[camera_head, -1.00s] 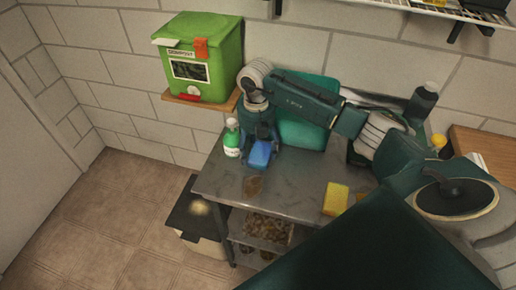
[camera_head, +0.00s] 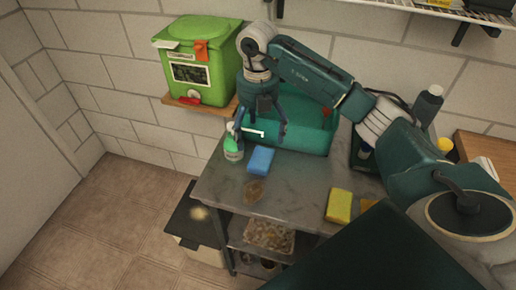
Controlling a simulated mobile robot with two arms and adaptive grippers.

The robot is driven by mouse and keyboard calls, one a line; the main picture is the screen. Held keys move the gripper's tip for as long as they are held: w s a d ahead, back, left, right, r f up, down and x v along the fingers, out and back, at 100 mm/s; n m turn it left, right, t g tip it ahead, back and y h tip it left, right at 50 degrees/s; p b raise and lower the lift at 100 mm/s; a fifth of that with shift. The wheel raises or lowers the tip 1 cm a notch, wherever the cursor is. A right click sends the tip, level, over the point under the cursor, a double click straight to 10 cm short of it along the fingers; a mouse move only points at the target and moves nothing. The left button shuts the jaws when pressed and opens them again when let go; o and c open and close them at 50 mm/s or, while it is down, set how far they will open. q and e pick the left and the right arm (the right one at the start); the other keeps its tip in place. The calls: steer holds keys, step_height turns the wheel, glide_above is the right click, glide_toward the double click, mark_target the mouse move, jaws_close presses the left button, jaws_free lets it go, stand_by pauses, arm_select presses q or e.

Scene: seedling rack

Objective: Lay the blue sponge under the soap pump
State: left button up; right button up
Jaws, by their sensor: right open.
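The blue sponge (camera_head: 261,160) lies flat on the metal table top, near its back left part. The green bottle with a pale label (camera_head: 233,147), which looks like the soap pump, stands upright just left of the sponge; its top is partly hidden by a gripper finger. My right gripper (camera_head: 261,142) is open and empty above and behind the sponge, fingers pointing down, the left one close to the bottle. I cannot tell whether that finger touches the bottle. A short pale bar shows between the fingers; I cannot tell what it belongs to. My left gripper is not in view.
A yellow sponge (camera_head: 339,205) lies further right on the metal table (camera_head: 295,185). A brown patch (camera_head: 255,190) is near the front edge. A green bin (camera_head: 203,60) sits on a wall shelf. A dark bottle (camera_head: 427,105) stands right.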

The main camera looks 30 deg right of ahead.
steer(key=shift+r, duration=1.6)
